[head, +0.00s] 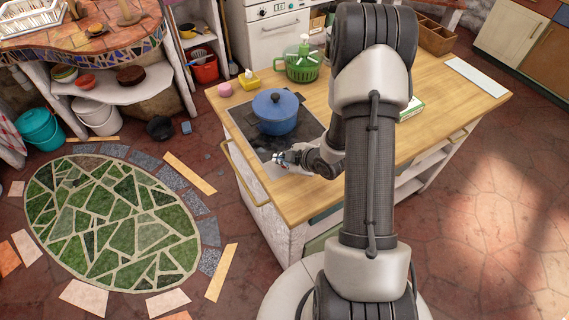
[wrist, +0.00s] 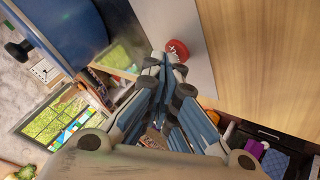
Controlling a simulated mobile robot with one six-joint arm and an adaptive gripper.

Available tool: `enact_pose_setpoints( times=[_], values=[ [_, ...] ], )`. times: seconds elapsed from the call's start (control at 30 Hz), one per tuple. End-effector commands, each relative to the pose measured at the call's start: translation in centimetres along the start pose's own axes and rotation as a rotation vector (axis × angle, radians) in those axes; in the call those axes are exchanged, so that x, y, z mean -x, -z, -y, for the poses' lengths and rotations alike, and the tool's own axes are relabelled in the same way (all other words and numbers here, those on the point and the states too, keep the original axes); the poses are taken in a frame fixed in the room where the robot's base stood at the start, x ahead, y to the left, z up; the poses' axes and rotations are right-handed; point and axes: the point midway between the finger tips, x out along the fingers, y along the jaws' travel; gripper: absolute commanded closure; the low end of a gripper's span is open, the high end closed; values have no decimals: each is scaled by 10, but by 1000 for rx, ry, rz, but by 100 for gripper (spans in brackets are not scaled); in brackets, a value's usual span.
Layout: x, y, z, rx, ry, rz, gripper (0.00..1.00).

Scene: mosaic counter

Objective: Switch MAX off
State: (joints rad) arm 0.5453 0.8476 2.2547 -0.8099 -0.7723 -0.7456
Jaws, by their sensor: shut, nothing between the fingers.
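A red round button (wrist: 177,50) with white lettering sits on the pale strip (wrist: 180,20) along the hob's edge in the wrist view. The lettering is partly hidden, so I cannot read it fully. My gripper (wrist: 165,62) is shut and empty, its fingertips at the button's near left side and overlapping it in the picture. I cannot tell whether they touch it. In the head view my gripper (head: 277,158) is over the front corner of the dark hob (head: 245,125); the button cannot be made out there.
A blue lidded pot (head: 276,112) stands on the hob, close to my gripper; it also shows in the wrist view (wrist: 65,28). A green colander (head: 302,67), a yellow holder (head: 249,80) and a pink item (head: 225,90) stand behind. The wooden counter (head: 440,90) is mostly clear rightward.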

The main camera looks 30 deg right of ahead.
Motion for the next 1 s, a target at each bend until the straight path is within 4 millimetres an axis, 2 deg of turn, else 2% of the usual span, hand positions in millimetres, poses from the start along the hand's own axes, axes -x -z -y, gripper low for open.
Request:
enact_pose_setpoints(
  times=[0.5, 1.0],
  values=[
    [-2, -1, 1, 0, 0, 0, 100],
    [6, 5, -5, 0, 0, 0, 100]
  ],
)
